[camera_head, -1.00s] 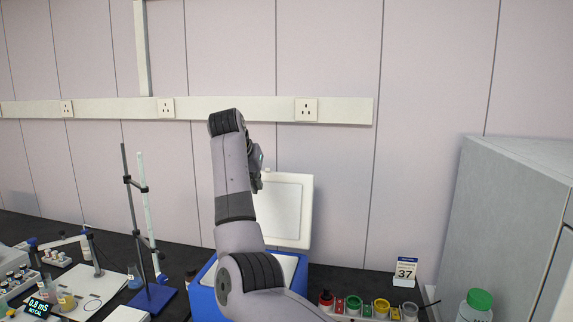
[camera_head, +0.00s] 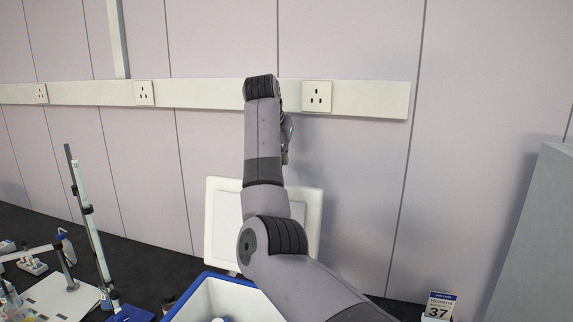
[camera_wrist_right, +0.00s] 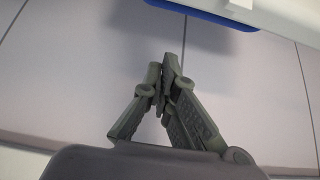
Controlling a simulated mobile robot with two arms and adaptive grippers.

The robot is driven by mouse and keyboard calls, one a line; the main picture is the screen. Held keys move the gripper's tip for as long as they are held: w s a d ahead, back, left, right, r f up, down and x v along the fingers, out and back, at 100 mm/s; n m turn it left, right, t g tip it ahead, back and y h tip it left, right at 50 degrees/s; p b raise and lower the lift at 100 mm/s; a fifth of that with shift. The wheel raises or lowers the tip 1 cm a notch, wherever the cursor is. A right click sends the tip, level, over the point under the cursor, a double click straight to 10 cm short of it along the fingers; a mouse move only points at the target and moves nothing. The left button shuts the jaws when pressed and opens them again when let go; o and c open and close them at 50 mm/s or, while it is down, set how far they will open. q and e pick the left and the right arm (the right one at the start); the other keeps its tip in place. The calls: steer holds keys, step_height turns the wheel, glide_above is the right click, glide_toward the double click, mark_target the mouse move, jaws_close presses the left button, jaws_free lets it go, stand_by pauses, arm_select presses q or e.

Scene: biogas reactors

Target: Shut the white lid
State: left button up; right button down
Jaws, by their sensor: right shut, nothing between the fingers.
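The white lid (camera_head: 222,222) stands open and upright at the back of a blue box (camera_head: 206,283) with a white inside. My right arm crosses in front of the lid and hides its middle. My right gripper (camera_head: 286,157) is above the lid's top edge in the picture, near the wall, and partly hidden behind my arm. In the right wrist view the right gripper (camera_wrist_right: 165,72) is shut and empty. A blue and white edge shows at the top of that view, beyond the fingertips; I cannot tell which part of the box or lid it is. My left gripper is not in view.
A wall rail with sockets (camera_head: 316,96) runs behind my arm. A lab stand (camera_head: 90,225) is left of the box on the dark bench. A small calendar (camera_head: 439,305) stands at the right, beside a grey cabinet (camera_head: 553,230).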

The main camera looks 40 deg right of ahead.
steer(key=p+x, duration=0.4)
steer(key=x, duration=0.5)
arm_select(q)
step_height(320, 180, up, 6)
steer(key=p, duration=0.2)
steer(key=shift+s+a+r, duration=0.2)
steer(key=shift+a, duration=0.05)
arm_select(e)
steer(key=s+a, duration=0.2)
steer(key=a, duration=0.1)
steer(key=shift+a, duration=0.25)
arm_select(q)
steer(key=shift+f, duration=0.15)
